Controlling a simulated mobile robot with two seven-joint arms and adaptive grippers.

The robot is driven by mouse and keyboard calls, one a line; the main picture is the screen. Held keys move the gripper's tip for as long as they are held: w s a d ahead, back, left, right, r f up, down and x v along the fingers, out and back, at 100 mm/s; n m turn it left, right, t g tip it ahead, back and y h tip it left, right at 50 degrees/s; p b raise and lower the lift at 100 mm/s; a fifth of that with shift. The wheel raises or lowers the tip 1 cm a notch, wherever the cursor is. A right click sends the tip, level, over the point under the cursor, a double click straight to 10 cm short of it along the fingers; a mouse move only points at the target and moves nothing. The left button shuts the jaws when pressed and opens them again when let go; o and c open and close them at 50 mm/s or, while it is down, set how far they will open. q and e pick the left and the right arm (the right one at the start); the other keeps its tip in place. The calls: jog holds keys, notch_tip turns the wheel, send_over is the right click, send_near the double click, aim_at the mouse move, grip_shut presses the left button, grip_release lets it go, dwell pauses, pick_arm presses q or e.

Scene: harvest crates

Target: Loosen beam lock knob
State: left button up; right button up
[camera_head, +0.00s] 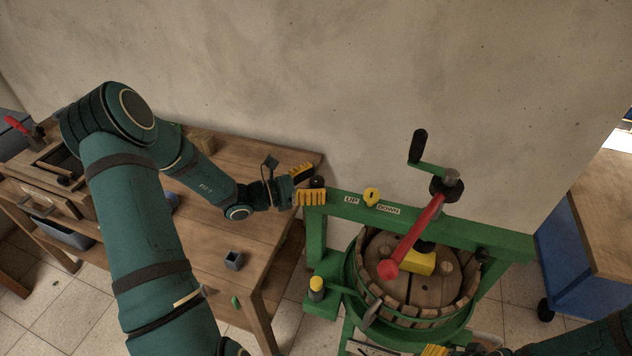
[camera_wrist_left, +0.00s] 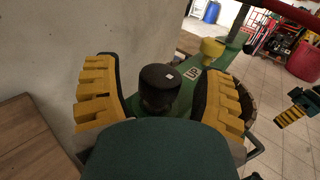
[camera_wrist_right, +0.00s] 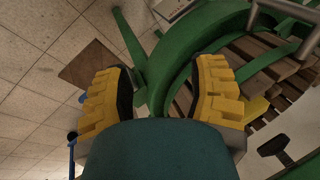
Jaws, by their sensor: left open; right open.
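A black round knob (camera_head: 318,182) with a small white mark on top stands at the left end of the press's green beam (camera_head: 335,204). My left gripper (camera_head: 309,184) is open, with its yellow fingers on either side of this knob. In the left wrist view the knob (camera_wrist_left: 160,86) sits between the spread fingers, with visible gaps; its lower part is hidden by the gripper body. My right gripper (camera_wrist_right: 162,95) is open and empty, low by the press's green ring, and only partly shows in the head view.
The wooden press basket (camera_head: 375,308) stands below the beam, with a crank (camera_head: 419,147) and red lever (camera_head: 414,237) above it. A yellow knob (camera_head: 371,195) sits between UP and DOWN labels. A wooden workbench (camera_head: 262,228) is at left, a blue cabinet (camera_head: 570,262) at right.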

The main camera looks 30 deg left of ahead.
pick_arm(q)
jog(key=c, duration=1.2)
jog(key=shift+n+t+y, duration=0.3)
